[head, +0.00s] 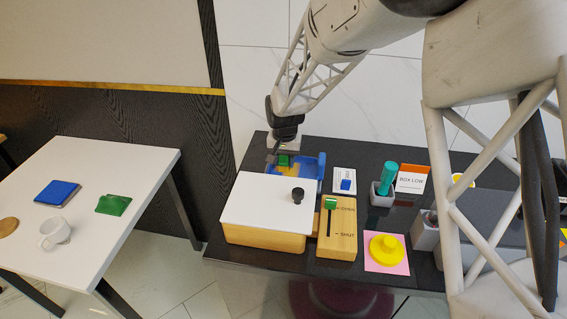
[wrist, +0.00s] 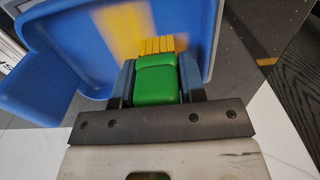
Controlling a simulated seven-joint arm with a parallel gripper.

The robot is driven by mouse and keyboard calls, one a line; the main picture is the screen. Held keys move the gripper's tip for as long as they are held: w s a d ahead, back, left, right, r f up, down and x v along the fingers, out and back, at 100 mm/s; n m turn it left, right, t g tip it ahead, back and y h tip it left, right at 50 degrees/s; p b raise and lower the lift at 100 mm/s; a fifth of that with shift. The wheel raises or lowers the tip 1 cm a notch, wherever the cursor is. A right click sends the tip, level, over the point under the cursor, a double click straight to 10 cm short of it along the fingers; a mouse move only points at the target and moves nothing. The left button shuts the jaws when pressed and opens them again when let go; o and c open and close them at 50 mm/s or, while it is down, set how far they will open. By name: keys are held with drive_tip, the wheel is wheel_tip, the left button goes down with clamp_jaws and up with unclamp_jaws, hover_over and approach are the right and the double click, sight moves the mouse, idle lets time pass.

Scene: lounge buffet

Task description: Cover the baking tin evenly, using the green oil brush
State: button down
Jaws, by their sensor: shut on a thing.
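The blue baking tin (head: 315,168) lies on the black counter behind the white-lidded box; it also fills the upper left of the wrist view (wrist: 62,40). A yellow band (wrist: 122,28) runs across part of its floor; blue shows bare on both sides. My gripper (head: 283,154) is over the tin and shut on the green oil brush (head: 284,161). In the wrist view, the brush's green body (wrist: 156,80) sits between the two fingers, with yellow bristles (wrist: 158,46) pointing into the tin at the band's end. I cannot tell whether the bristles touch the floor.
Close in front stand the white-lidded box (head: 262,203) and a wooden lever box (head: 338,230) marked OPEN and SHUT. To the right are a teal-handled thing (head: 386,178) in a grey holder, cards and a yellow knobbed disc (head: 387,248). A white table (head: 110,180) stands left.

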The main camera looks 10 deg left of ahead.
drive_tip(key=shift+w, duration=0.3)
drive_tip(key=shift+d, duration=0.15)
drive_tip(key=shift+d+f, duration=0.1)
drive_tip(key=shift+d, duration=0.6)
drive_tip(key=shift+s+f, duration=0.15)
drive_tip(key=shift+f, duration=0.05)
idle(0.7)
wheel_tip(320, 180, up, 13)
drive_tip(key=shift+r, duration=0.2)
idle(1.5)
idle(0.7)
